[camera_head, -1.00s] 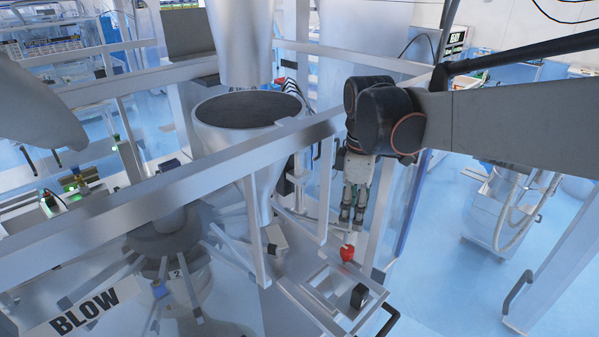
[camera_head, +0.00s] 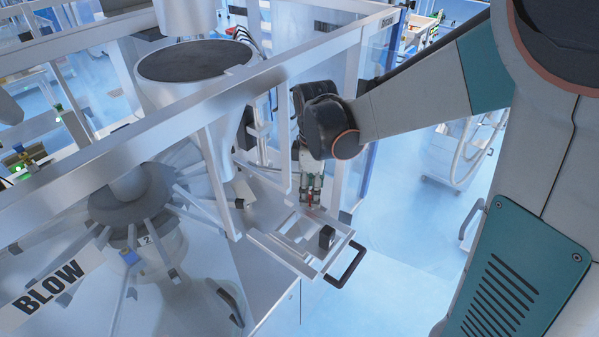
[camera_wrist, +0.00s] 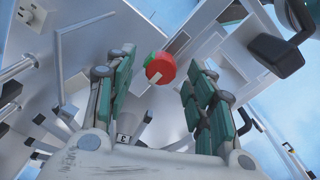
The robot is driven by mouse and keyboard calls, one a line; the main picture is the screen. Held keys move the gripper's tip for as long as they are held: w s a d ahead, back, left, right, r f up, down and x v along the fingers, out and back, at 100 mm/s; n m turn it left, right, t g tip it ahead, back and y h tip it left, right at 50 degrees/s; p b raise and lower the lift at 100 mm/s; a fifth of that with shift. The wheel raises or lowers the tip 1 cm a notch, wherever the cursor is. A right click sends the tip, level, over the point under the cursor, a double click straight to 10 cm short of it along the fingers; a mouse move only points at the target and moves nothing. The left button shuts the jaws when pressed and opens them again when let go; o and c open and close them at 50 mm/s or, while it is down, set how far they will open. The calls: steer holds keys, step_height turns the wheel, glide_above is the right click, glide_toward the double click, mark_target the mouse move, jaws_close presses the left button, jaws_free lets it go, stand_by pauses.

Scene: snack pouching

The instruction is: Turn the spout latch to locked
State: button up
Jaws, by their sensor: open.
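The spout latch looks like a round red knob (camera_wrist: 160,68) with a green patch at its upper left and a pale bar across its lower part. In the wrist view it sits between the two green-padded fingers of my gripper (camera_wrist: 163,76), with visible gaps on both sides. In the head view my gripper (camera_head: 311,192) points down from above, and a bit of the red knob (camera_head: 310,199) shows at its fingertips. The gripper is open and holds nothing. I cannot tell how far below the fingertips the knob is.
A metal frame with a black handle (camera_head: 346,266) and a black block (camera_head: 326,237) stands just right of the latch. A silver hopper (camera_head: 205,95) and a long rail (camera_head: 150,150) lie to the left. Open blue floor (camera_head: 400,240) lies to the right.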

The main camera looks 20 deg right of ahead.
steer(key=shift+f, duration=0.65)
steer(key=c, duration=1.1)
steer(key=shift+m, duration=0.3)
steer(key=m+b, duration=0.2)
steer(key=m, duration=0.1)
steer(key=shift+f+m, duration=0.1)
steer(key=shift+m, duration=0.2)
steer(key=m+b, duration=0.2)
steer(key=m, duration=0.2)
steer(key=m+b, duration=0.1)
steer(key=m, duration=0.4)
steer(key=shift+b, duration=0.3)
steer(key=m+b, duration=0.1)
steer(key=m, duration=0.3)
steer(key=shift+m+g, duration=0.3)
